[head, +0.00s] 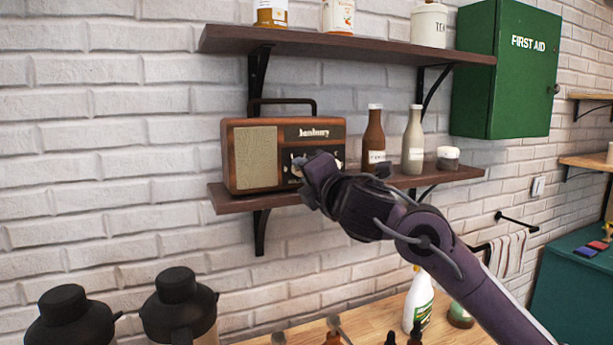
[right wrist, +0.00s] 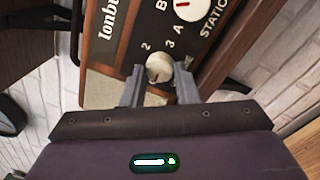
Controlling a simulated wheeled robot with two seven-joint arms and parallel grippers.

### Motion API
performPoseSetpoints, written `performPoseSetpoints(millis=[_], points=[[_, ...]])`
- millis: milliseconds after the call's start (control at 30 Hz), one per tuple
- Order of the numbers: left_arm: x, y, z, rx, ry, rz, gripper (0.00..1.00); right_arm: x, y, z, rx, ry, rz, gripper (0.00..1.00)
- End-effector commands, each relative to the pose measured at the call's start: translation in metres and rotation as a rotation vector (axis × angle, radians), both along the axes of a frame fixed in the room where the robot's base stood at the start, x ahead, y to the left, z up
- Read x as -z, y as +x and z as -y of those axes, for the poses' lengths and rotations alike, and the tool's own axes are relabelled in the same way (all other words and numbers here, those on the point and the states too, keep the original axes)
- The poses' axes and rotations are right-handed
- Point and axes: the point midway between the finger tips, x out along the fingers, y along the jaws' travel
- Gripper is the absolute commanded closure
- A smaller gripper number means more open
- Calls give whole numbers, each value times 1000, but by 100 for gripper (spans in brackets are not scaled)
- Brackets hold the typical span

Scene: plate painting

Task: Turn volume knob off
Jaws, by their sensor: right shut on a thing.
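The brown wooden radio (head: 255,155) stands on the lower wall shelf, with a pale speaker grille on its left and a dark dial panel on its right. My right gripper (head: 308,172) reaches up to the front of the radio and hides part of its panel. My left gripper is out of view.
On the lower shelf (head: 440,177), a brown bottle (head: 374,137), a pale bottle (head: 413,145) and a small jar (head: 448,157) stand right of the radio. The upper shelf (head: 350,47) is above. A green first aid cabinet (head: 522,85) hangs at right.

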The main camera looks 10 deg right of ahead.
Motion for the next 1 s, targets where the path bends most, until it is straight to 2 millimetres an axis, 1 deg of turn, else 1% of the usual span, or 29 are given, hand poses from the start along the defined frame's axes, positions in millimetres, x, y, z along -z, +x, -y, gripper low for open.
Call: performPoseSetpoints(millis=[33,333,367,500,767,833,933,1000], points=[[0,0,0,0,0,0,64,3,0,-1,-1,-7,-4,95],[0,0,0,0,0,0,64,3,0,-1,-1,-8,-4,95],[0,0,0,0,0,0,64,3,0,-1,-1,-8,-4,70],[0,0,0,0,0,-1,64,2,0,-1,-1,-6,-3,52],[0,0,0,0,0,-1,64,1,0,0,0,-3,-1,51],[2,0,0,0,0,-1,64,1,-3,0,-1,-3,0,51],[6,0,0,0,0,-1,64,3,-13,3,-1,-4,0,51],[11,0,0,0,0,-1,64,5,-24,6,-1,-5,2,51]])
